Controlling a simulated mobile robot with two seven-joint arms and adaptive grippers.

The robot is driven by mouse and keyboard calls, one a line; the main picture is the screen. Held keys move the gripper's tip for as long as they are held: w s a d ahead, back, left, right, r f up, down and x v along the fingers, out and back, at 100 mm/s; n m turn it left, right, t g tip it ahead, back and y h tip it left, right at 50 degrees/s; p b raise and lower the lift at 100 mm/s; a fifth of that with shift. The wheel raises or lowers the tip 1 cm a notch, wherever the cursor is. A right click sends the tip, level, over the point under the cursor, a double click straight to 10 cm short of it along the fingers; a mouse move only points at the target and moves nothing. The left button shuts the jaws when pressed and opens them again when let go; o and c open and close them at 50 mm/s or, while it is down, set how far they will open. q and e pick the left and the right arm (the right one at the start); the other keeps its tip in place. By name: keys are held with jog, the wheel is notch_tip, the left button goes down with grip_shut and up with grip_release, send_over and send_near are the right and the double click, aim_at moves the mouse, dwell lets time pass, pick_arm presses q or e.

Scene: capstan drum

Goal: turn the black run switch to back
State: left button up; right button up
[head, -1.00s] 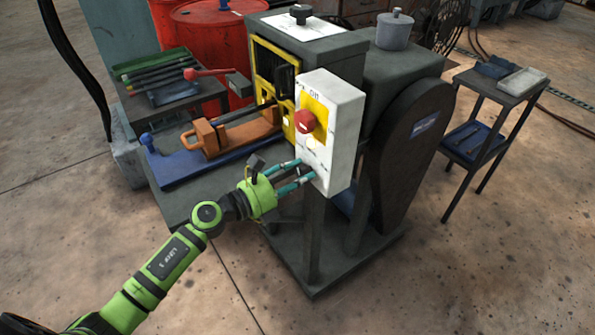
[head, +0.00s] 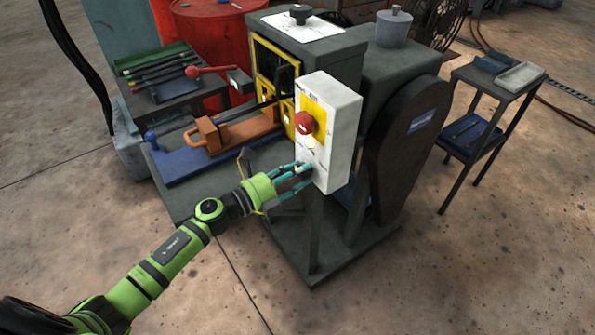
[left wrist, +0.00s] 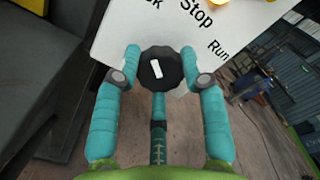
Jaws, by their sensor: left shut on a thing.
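The black run switch (left wrist: 174,68) is a round faceted knob on the white control box face, in the left wrist view. A white pointer mark on it points up, leaning slightly left. Printed labels above read "Stop", "Run" and a partly cut-off word ending in "ck". My left gripper (head: 301,178) is shut on the knob, its teal fingers on either side. In the head view the fingers hide the knob, low on the white control box (head: 345,135). My right gripper is not in view.
A red stop button (head: 304,123) on a yellow plate sits above the gripper on the same box. A black belt guard (head: 405,150) stands right of the box. An orange clamp (head: 215,135) on a blue base lies to the left. Open floor lies in front.

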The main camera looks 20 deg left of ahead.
pick_arm(q)
jog(key=shift+w+a+r, duration=0.2)
jog(key=shift+w+r, duration=0.05)
jog(key=shift+r, duration=0.15)
jog(key=o, duration=1.1)
jog(key=shift+f, duration=0.2)
jog(key=shift+s, duration=0.1)
jog(key=v, duration=1.2)
